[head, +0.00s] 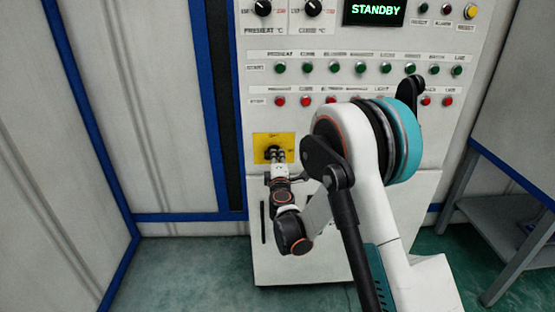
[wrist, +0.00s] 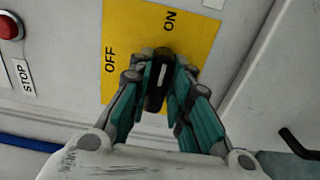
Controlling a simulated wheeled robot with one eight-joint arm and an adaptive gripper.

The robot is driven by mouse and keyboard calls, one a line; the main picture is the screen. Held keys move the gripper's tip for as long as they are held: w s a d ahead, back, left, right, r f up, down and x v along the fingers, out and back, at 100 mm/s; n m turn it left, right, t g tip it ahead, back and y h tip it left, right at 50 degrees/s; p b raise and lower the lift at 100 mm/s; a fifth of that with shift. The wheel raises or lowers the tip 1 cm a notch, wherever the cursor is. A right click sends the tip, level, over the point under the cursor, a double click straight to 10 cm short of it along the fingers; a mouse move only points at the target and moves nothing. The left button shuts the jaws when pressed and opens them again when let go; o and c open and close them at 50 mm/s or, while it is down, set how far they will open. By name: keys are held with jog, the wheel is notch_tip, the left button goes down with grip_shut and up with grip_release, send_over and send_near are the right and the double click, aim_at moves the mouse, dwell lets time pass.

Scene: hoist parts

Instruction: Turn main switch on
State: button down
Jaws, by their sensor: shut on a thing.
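The main switch is a black rotary knob with a white mark (wrist: 162,75), set on a yellow plate (wrist: 126,38) lettered OFF and ON. In the wrist view the white mark runs nearly up the picture, and ON is above the knob while OFF is to its left. My gripper (wrist: 161,84) has its two teal-padded fingers shut on the knob, one on each side. In the head view the yellow plate (head: 260,142) is low on the left of the cabinet, with my gripper (head: 277,156) at it. The fingers hide the knob's sides and part of the plate.
The cabinet display (head: 375,12) reads STANDBY. Rows of green buttons (head: 333,67) and red buttons (head: 305,101) lie above the plate. A red STOP button (wrist: 9,27) and a dark handle (wrist: 297,143) flank the switch in the wrist view. A grey table (head: 510,220) stands at right.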

dwell(0.3)
jog(key=c, duration=1.5)
grip_release()
jog(key=s, duration=1.2)
